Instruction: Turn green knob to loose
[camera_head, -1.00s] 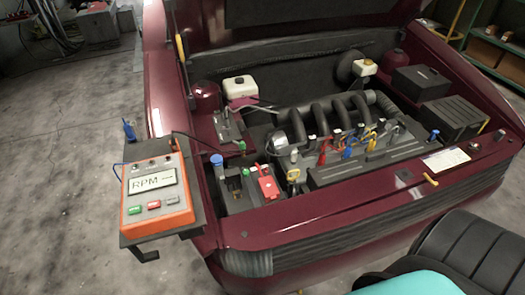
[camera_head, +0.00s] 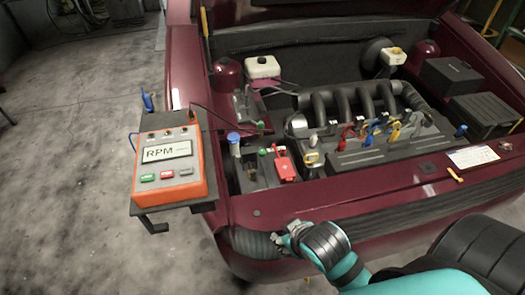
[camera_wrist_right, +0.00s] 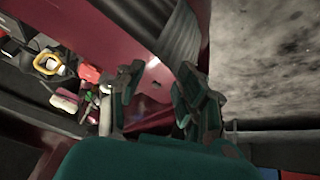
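The engine bay is open in the head view. A small green knob (camera_head: 262,152) shows on the dark battery-like box (camera_head: 258,176), beside a red cover (camera_head: 285,166). Another small green piece (camera_head: 261,125) lies a little behind it. I cannot tell which one the task means. My right gripper (camera_head: 286,238) is in front of the car's front edge, apart from the knob. In the right wrist view its two fingers (camera_wrist_right: 160,98) are spread with nothing between them. Small green bits (camera_wrist_right: 90,104) show there beyond the left finger. My left gripper is not in view.
An orange RPM box (camera_head: 165,165) sits on a shelf at the car's left side. A blue-capped post (camera_head: 234,138) and a yellow-handled part (camera_head: 311,158) flank the battery area. The maroon front rail (camera_head: 340,208) lies between my gripper and the bay.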

